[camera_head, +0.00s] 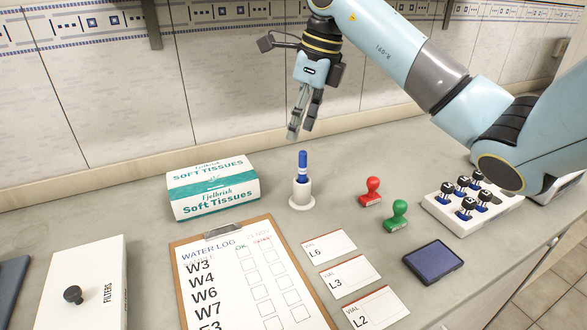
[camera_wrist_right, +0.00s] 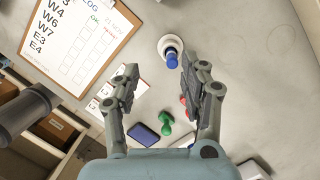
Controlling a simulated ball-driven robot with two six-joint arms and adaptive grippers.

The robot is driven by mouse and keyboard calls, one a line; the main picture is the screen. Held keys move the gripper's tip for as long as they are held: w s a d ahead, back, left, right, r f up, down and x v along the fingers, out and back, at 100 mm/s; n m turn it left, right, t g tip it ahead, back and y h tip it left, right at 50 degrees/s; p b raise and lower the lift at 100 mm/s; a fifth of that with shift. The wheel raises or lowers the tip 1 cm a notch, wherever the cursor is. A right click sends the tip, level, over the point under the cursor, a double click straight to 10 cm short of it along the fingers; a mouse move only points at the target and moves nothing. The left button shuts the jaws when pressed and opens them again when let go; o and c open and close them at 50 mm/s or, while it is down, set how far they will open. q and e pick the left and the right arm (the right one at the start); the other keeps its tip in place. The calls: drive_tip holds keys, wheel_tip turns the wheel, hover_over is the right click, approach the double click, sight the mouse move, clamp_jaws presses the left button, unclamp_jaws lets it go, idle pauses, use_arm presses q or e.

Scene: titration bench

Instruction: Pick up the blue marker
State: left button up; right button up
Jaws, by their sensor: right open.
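The blue marker (camera_head: 302,166) stands upright in a small white round holder (camera_head: 301,194) on the bench. My right gripper (camera_head: 301,128) is above the marker, pointing down, open and empty, with a gap between its fingertips and the marker's top. In the right wrist view the marker (camera_wrist_right: 172,60) shows in its white holder (camera_wrist_right: 169,44), ahead of the fingertips and nearer the right finger. That view also shows my open right gripper (camera_wrist_right: 158,82). My left gripper is not in view.
A tissue box (camera_head: 212,188) stands left of the holder, and a clipboard (camera_head: 176,246) lies in front. A red stamp (camera_head: 370,190), a green stamp (camera_head: 396,215), an ink pad (camera_head: 432,262) and a vial rack (camera_head: 440,206) are to the right. The wall is behind.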

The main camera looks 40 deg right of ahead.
sight(303, 165)
drive_tip(key=shift+g+h, duration=0.3)
drive_tip(key=shift+h, duration=0.1)
drive_tip(key=f, duration=0.1)
drive_tip(key=d+f, duration=0.1)
drive_tip(key=f, duration=0.2)
drive_tip(key=shift+s+d+f, duration=0.1)
drive_tip(key=shift+d+f, duration=0.1)
drive_tip(key=shift+d, duration=0.05)
drive_tip(key=f, duration=0.1)
drive_tip(key=f+p, duration=0.1)
drive_tip(key=f, duration=0.3)
drive_tip(key=shift+w+p, duration=0.25)
drive_tip(key=shift+p, duration=0.15)
drive_tip(key=shift+f, duration=0.5)
drive_tip(key=c, duration=0.9)
